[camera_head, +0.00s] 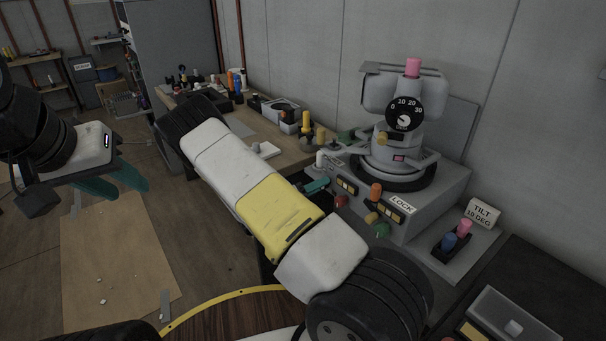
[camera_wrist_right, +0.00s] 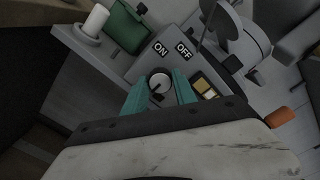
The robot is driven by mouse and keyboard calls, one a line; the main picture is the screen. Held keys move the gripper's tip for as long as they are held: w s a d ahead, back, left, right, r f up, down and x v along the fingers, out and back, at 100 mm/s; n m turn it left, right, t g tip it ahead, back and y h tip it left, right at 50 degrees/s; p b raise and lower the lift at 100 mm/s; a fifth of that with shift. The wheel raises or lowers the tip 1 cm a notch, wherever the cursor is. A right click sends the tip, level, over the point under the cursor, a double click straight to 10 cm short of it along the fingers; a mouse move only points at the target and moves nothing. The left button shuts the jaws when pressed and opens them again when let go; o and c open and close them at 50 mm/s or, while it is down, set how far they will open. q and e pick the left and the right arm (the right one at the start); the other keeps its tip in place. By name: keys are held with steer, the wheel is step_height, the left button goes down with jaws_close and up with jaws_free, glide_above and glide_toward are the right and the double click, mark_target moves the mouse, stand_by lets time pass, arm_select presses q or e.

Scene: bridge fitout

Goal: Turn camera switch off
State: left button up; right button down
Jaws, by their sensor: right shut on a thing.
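The camera switch is a round pale knob (camera_wrist_right: 160,83) with a dark mark, on a grey panel below an ON label (camera_wrist_right: 160,47) and an OFF label (camera_wrist_right: 184,51). Which label the mark points to is unclear. My right gripper (camera_wrist_right: 160,92) has its teal fingers on both sides of the knob and is shut on it. In the head view, its teal tips (camera_head: 316,186) are at the left front of the grey camera base (camera_head: 440,200), and the knob is hidden. My left gripper (camera_head: 122,181) is open and empty at the left, over the floor, far from the switch.
The camera mount (camera_head: 402,120) with a dial stands on the base. A red knob (camera_head: 341,201), an orange knob (camera_head: 376,190), a green knob (camera_head: 381,230) and the LOCK label (camera_head: 402,204) are close to my right gripper. A wooden bench (camera_head: 285,150) with several items extends behind.

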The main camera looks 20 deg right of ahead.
steer(key=c, duration=1)
jaws_free()
steer(key=shift+a, duration=0.15)
steer(key=v, duration=0.7)
steer(key=shift+a, duration=0.3)
steer(key=shift+s, duration=0.1)
